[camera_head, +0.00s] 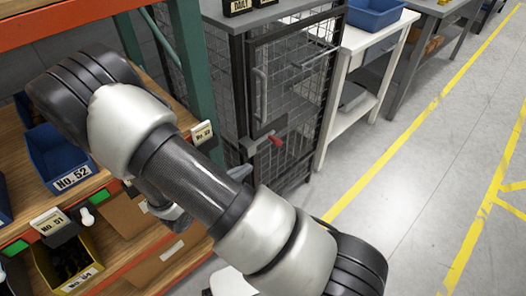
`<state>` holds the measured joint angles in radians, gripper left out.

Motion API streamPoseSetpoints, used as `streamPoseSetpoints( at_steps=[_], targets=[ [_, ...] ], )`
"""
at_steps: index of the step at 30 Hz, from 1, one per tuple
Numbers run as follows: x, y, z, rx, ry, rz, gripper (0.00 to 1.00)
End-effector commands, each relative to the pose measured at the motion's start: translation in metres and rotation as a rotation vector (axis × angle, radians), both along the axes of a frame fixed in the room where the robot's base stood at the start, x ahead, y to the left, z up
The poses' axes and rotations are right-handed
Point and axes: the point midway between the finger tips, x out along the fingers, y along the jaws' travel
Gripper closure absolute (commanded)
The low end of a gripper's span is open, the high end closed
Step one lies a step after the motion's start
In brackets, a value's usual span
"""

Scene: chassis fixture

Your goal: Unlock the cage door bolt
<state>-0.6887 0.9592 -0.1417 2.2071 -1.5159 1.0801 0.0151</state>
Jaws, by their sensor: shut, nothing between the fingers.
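The cage door (290,88) is a dark-framed wire mesh door, and it looks closed. Its bolt is a grey plate (255,146) with a red handle (277,140) low on the door's left side. A vertical grey pull handle (260,93) is above it. My arm crosses the middle of the view in front of the shelf. A small grey part that appears to be my gripper (240,172) shows past the arm's edge, just below and left of the bolt. It is shut and empty. Its fingertips are mostly hidden, and I cannot tell whether it touches the bolt.
A wooden shelf with a blue bin (58,160) and a yellow bin (68,270) stands on the left. A green post (190,60) rises beside the cage. A white table (365,40) stands right of the door. The floor (420,200) on the right is clear.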

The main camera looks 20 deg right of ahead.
Motion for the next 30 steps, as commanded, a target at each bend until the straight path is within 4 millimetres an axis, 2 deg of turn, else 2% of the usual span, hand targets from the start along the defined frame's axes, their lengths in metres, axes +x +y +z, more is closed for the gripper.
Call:
streamPoseSetpoints(
  at_steps=[9, 14, 28, 30],
  targets=[
    [0.0, 0.0, 0.0, 0.0, 0.0, 0.001, 1.0],
    [0.005, -0.009, -0.005, -0.001, 0.001, -0.001, 1.0],
    [0.049, -0.084, -0.04, -0.002, 0.001, -0.004, 1.0],
    [0.056, -0.093, -0.035, 0.001, -0.002, -0.003, 1.0]
  ],
)
